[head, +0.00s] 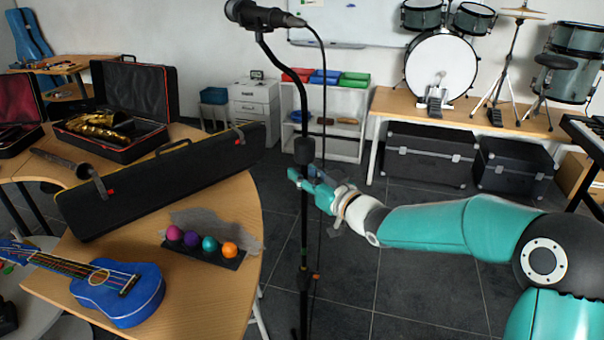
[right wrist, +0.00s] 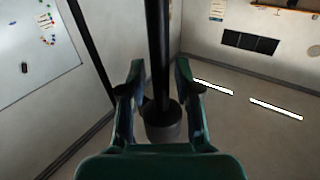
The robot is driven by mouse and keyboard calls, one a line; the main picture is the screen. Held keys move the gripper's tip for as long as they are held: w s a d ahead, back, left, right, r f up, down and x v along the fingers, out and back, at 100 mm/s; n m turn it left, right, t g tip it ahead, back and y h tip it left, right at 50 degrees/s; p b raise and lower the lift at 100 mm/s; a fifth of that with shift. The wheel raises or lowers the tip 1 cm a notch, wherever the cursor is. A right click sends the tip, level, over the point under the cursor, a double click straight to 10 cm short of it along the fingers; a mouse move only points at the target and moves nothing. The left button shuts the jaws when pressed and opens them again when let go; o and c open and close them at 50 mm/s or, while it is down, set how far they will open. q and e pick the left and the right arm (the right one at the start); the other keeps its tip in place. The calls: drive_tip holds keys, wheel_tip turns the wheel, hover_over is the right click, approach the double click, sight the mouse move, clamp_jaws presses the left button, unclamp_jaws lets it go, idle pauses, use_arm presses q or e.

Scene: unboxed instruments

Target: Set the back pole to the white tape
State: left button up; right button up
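A black microphone stand pole (head: 304,225) stands upright in the middle of the head view, with a dark collar (head: 304,150) partway up. A microphone (head: 262,14) sits at the top on a bent arm. My right gripper (head: 306,180) is at the pole just below the collar. In the right wrist view, the pole (right wrist: 158,50) and collar (right wrist: 162,124) show between the fingers of this gripper (right wrist: 159,72). The fingers are apart, with a gap on each side of the pole. I cannot make out any white tape on the pole. My left gripper is out of view.
A wooden table (head: 205,305) at left holds a long black case (head: 165,180), a blue ukulele (head: 120,292) and colored egg shakers (head: 208,244). A cable (head: 324,100) hangs beside the pole. Drums (head: 440,68) stand on a bench behind. Dark floor (head: 410,290) lies right of the pole.

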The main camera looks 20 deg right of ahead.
sight(307, 138)
clamp_jaws()
wheel_tip(307, 138, up, 8)
drive_tip(key=p, duration=0.3)
drive_tip(key=shift+r+p, duration=0.25)
drive_tip(key=shift+p, duration=0.15)
drive_tip(key=shift+r, duration=0.35)
drive_tip(key=shift+f, duration=0.15)
drive_tip(key=shift+o, duration=1.6)
unclamp_jaws()
drive_tip(key=shift+d+f, duration=0.1)
drive_tip(key=shift+f, duration=0.1)
